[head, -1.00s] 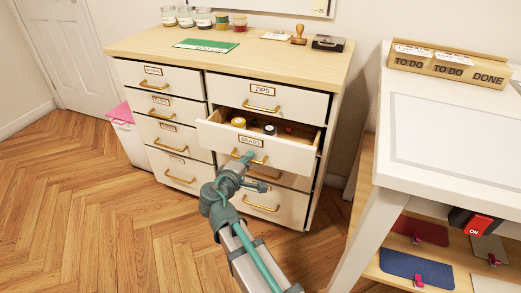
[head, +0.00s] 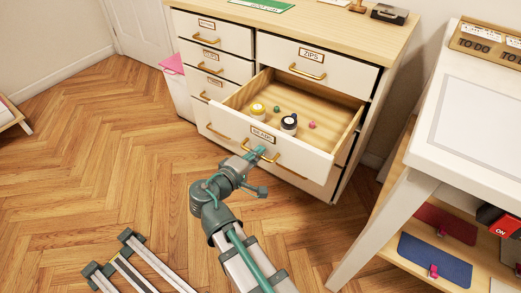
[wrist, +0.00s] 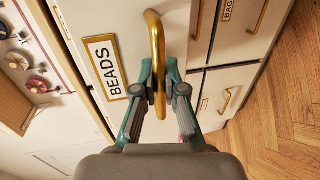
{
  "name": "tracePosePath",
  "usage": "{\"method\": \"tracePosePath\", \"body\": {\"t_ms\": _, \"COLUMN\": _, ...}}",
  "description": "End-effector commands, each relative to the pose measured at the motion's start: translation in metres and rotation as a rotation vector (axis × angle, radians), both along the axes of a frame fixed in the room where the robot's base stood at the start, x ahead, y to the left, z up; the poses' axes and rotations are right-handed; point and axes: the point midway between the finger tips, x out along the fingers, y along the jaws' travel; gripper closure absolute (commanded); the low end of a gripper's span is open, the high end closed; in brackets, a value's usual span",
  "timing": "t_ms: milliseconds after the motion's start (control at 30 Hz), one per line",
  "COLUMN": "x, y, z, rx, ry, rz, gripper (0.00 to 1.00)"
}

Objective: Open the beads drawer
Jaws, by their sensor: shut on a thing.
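The beads drawer (head: 233,122) is pulled well out of the cabinet, below the zips drawer. Its label reads BEADS in the wrist view (wrist: 104,68). My gripper (head: 262,152) is at the drawer's brass handle (wrist: 157,50). In the wrist view my gripper (wrist: 159,88) has its fingers closed around the handle bar. Inside the open drawer are a yellow-lidded jar (head: 257,110), a dark jar (head: 289,123) and a few small pink and blue pieces. The drawer's wooden floor shows between them.
The zips drawer (head: 340,71) above and the left column of drawers are shut. A white table (head: 470,130) stands at the right, with mats on its lower shelf. The wood floor in front is largely clear.

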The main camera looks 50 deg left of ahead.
Motion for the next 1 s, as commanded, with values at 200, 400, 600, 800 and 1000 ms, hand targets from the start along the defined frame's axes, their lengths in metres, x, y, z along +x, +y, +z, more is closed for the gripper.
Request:
{"method": "tracePosePath", "body": {"t_ms": 200, "x": 0.000, "y": 0.000, "z": 0.000, "rx": 0.000, "ry": -0.001, "rz": -0.001, "gripper": 1.00}}
{"method": "tracePosePath", "body": {"t_ms": 400, "x": 0.000, "y": 0.000, "z": 0.000, "rx": 0.000, "ry": -0.001, "rz": 0.000, "gripper": 0.65}}
{"method": "tracePosePath", "body": {"t_ms": 600, "x": 0.000, "y": 0.000, "z": 0.000, "rx": 0.000, "ry": 0.000, "rz": 0.000, "gripper": 0.64}}
{"method": "tracePosePath", "body": {"t_ms": 800, "x": -0.003, "y": -0.001, "z": 0.001, "rx": 0.000, "ry": 0.000, "rz": 0.001, "gripper": 0.64}}
{"method": "tracePosePath", "body": {"t_ms": 1000, "x": -0.026, "y": -0.008, "z": 0.006, "rx": 0.000, "ry": 0.000, "rz": 0.003, "gripper": 0.64}}
